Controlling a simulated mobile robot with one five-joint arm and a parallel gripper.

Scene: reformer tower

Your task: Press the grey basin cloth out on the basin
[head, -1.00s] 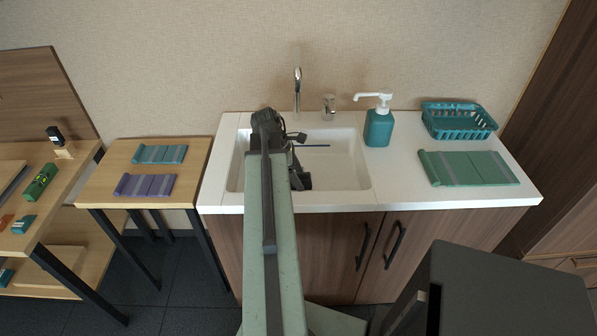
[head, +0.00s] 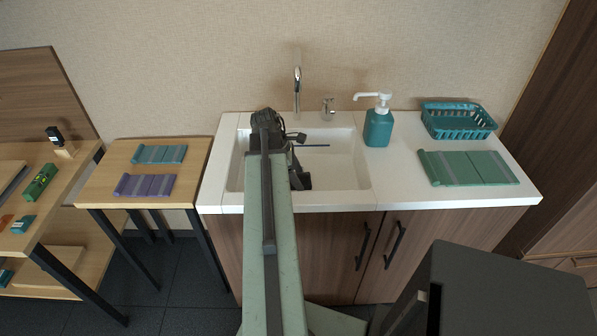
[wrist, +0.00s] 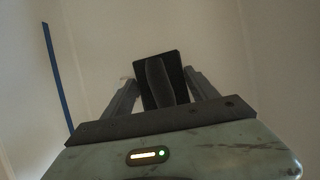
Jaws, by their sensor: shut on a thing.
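The white basin (head: 345,165) is sunk into the counter. My gripper (head: 299,180) is down inside its left part, and my arm covers much of that side. Whether the cloth touches the basin floor, I cannot tell. In the head view the cloth cannot be told apart from my dark gripper.
The tap (head: 297,85) stands behind the basin. A teal soap bottle (head: 378,128), a teal basket (head: 459,121) and a green cloth (head: 467,168) are on the counter to the right. A small table (head: 193,180) at left holds a teal cloth (head: 160,154) and a purple cloth (head: 145,185).

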